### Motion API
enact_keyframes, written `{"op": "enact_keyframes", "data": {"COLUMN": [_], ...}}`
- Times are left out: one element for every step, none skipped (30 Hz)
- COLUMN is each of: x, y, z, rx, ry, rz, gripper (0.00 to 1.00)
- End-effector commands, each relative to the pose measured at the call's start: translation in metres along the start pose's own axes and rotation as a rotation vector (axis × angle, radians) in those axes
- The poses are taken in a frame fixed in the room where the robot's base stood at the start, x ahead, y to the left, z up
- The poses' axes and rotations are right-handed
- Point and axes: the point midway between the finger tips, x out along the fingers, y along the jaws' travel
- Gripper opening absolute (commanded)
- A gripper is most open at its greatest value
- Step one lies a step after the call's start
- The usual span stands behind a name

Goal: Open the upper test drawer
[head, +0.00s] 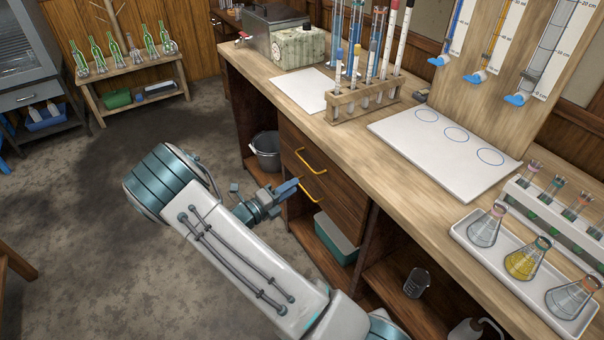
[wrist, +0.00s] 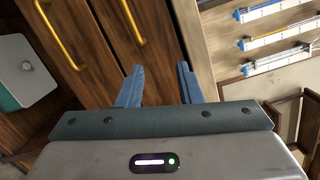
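The upper drawer (head: 338,174) is a dark wooden front just under the worktop and looks closed. Its yellow bar handle (head: 311,160) runs across it, and the handle also shows at the top of the wrist view (wrist: 132,22). My gripper (head: 297,188) is in front of the drawers, overlapping the lower yellow handle in the head view. In the wrist view my gripper (wrist: 157,77) is open, with two blue fingers apart and nothing between them. The upper handle lies ahead and left of the fingers there, not between them. Contact with the drawer front cannot be told.
A lower drawer handle (wrist: 62,38) sits beside the upper one in the wrist view. The worktop (head: 385,110) overhangs above, carrying a test tube rack (head: 362,103) and flasks. A green box (head: 335,240) stands on the shelf below. A grey bucket (head: 265,150) is left of the drawers.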

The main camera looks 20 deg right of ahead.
Motion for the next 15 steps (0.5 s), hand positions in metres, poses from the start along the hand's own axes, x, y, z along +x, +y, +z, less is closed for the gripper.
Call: {"op": "enact_keyframes", "data": {"x": [-0.004, -0.007, -0.01, -0.012, -0.014, -0.016, -0.017, -0.018, -0.019, -0.019, -0.018, -0.016, -0.014, -0.011, -0.005], "y": [0.02, 0.027, 0.036, 0.041, 0.046, 0.051, 0.055, 0.057, 0.06, 0.061, 0.062, 0.062, 0.062, 0.061, 0.061], "z": [0.003, 0.007, 0.01, 0.013, 0.015, 0.017, 0.019, 0.02, 0.021, 0.022, 0.023, 0.024, 0.025, 0.025, 0.027], "rx": [-0.075, -0.115, -0.163, -0.195, -0.223, -0.254, -0.273, -0.289, -0.304, -0.312, -0.318, -0.323, -0.324, -0.324, -0.324], "ry": [-0.06, -0.092, -0.13, -0.155, -0.178, -0.201, -0.217, -0.229, -0.242, -0.249, -0.253, -0.256, -0.256, -0.255, -0.255], "rz": [-0.027, -0.041, -0.057, -0.069, -0.08, -0.094, -0.102, -0.109, -0.116, -0.119, -0.122, -0.124, -0.125, -0.125, -0.124], "gripper": [0.32, 0.32, 0.32, 0.32, 0.32, 0.32, 0.32, 0.32, 0.32, 0.32, 0.32, 0.32, 0.32, 0.32, 0.32]}}
